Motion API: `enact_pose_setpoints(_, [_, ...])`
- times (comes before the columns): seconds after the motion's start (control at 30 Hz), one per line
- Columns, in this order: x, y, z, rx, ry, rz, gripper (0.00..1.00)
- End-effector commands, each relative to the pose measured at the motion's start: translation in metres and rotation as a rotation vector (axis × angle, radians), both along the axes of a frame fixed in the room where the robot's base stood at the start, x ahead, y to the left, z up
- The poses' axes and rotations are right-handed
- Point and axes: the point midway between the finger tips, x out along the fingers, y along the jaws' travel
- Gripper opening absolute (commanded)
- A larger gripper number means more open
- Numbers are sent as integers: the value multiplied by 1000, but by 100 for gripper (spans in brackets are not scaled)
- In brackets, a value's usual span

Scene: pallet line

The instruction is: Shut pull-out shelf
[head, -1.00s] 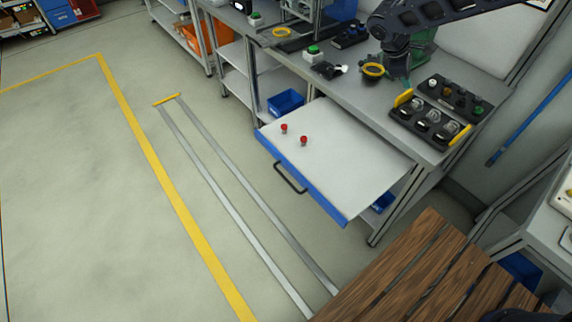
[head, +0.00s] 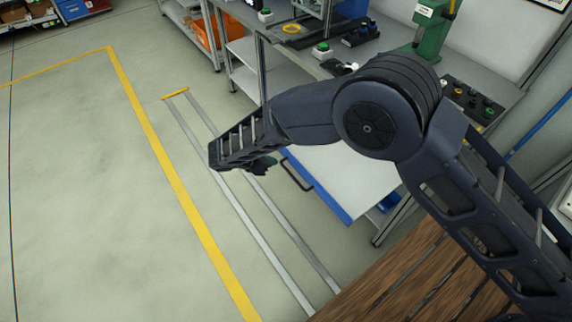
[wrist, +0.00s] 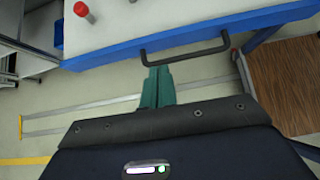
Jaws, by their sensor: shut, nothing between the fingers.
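The pull-out shelf (head: 345,180) is a white board with a blue front edge, and it sticks out from under the workbench. Its dark bar handle (head: 296,174) is on the blue front, and the handle also shows in the wrist view (wrist: 186,58). My gripper (head: 268,164) is in front of the shelf, near the handle's left end. In the wrist view its green fingers (wrist: 158,72) are together and empty, with the tips close to the handle's left part. I cannot tell if they touch it. My arm hides much of the shelf in the head view.
A wooden pallet (head: 400,270) lies at the right front. The floor left of the yellow line (head: 185,205) is clear.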

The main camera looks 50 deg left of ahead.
Motion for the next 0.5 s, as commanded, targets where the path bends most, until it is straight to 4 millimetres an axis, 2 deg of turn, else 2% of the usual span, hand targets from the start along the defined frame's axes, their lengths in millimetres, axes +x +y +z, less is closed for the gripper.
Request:
enact_pose_setpoints(0.07, [-6,0,-5,-5,-4,13,0])
enact_pose_setpoints(0.17, [-4,0,-10,-8,-6,17,0])
enact_pose_setpoints(0.5, [34,-1,-44,-8,-6,15,0])
